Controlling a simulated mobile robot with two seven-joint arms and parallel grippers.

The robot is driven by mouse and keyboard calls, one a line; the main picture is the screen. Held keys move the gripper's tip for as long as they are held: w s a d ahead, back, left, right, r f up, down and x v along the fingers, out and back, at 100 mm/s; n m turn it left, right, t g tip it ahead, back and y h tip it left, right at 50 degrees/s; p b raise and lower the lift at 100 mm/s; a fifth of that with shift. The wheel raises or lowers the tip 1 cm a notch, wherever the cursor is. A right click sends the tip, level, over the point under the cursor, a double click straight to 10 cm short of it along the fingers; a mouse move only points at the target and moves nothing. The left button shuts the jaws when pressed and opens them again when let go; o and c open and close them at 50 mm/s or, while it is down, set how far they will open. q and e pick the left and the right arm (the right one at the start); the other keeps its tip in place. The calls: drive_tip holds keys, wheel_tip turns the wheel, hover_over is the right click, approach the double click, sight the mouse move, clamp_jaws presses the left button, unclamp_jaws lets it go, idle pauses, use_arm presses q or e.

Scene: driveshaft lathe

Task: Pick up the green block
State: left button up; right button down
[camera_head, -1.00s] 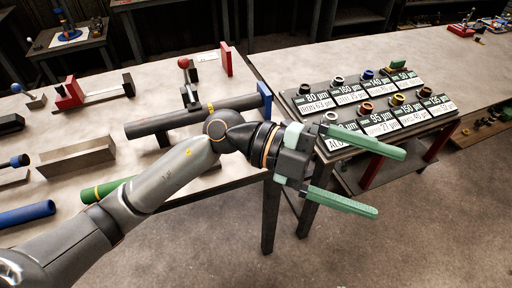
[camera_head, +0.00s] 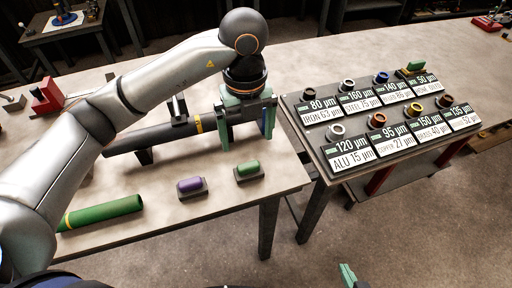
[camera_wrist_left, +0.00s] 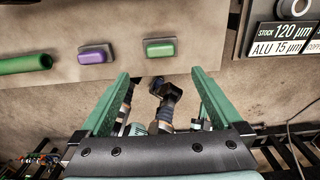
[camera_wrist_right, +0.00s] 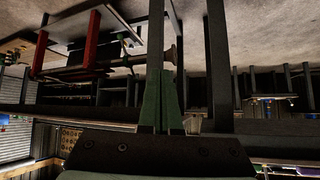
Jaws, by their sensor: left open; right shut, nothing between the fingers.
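The green block (camera_head: 248,168) sits on a small dark base near the front edge of the left table. My left gripper (camera_head: 246,136) is open and empty, above the table just behind the block in the head view, fingers pointing down. In the left wrist view the block (camera_wrist_left: 160,48) lies beyond the tips of the left fingers (camera_wrist_left: 160,76), lined up with the gap between them. My right gripper (camera_wrist_right: 163,100) is shut and empty, away from the table. Only a green tip of it (camera_head: 348,274) shows at the bottom of the head view.
A purple block (camera_head: 191,185) on a like base stands left of the green one. A green cylinder (camera_head: 105,212) and a dark shaft (camera_head: 160,136) lie on the table. A labelled rack with rings (camera_head: 338,158) stands right, across a narrow gap.

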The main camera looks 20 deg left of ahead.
use_arm(q)
hover_over(249, 164)
wheel_tip(249, 164, down, 6)
drive_tip(key=shift+s+f, duration=0.1)
drive_tip(key=shift+f, duration=0.05)
drive_tip(key=shift+f+p, duration=0.5)
drive_tip(key=shift+f, duration=2.6)
drive_tip(key=shift+c, duration=0.2)
drive_tip(key=shift+r, duration=0.1)
drive_tip(key=c, duration=1.3)
drive_tip(key=shift+o, duration=0.2)
